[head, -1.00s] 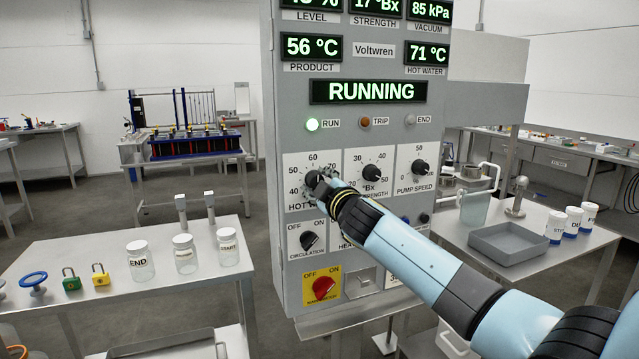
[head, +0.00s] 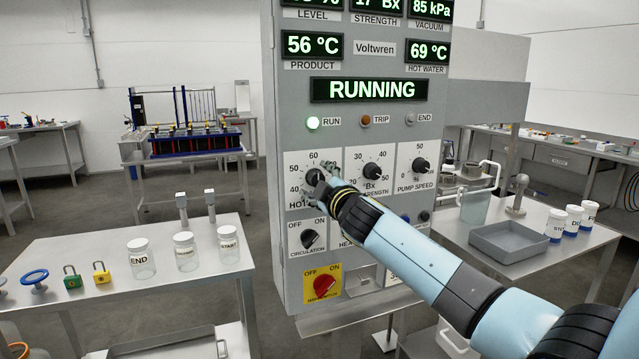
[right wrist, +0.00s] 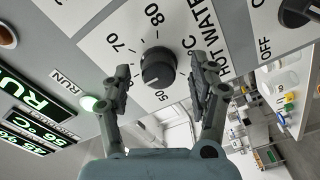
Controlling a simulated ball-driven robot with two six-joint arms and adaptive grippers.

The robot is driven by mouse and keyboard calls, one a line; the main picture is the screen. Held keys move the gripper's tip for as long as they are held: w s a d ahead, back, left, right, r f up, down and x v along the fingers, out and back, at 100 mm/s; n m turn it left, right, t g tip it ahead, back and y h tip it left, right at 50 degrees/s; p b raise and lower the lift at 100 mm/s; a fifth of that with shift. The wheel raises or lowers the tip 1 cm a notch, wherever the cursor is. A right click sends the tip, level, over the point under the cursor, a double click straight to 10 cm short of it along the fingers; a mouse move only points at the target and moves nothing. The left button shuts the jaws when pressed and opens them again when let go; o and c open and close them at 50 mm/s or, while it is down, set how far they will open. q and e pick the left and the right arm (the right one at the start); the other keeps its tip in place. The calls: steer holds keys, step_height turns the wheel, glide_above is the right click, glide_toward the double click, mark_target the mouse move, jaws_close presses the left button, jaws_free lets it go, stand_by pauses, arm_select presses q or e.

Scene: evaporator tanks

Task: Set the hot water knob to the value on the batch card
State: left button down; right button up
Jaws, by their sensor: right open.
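The hot water knob (right wrist: 158,68) is a dark round knob on a white dial plate, with numbers such as 70 and 80 around it. In the head view the knob (head: 313,177) is partly hidden by my right gripper (head: 324,181). In the right wrist view my right gripper (right wrist: 161,82) is open, one finger on each side of the knob, with visible gaps between. The hot water display (head: 427,50) reads 69 °C. The knob's exact setting is hard to read. I see no batch card. My left gripper is not in view.
Other knobs sit close by: strength (head: 371,171), pump speed (head: 420,164) and circulation (head: 309,239). A red main switch (head: 325,286) is below. A table with jars (head: 141,259) stands left, and a bench with a grey tray (head: 508,243) stands right.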

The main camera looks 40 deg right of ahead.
steer(key=v, duration=1.2)
stand_by(0.3)
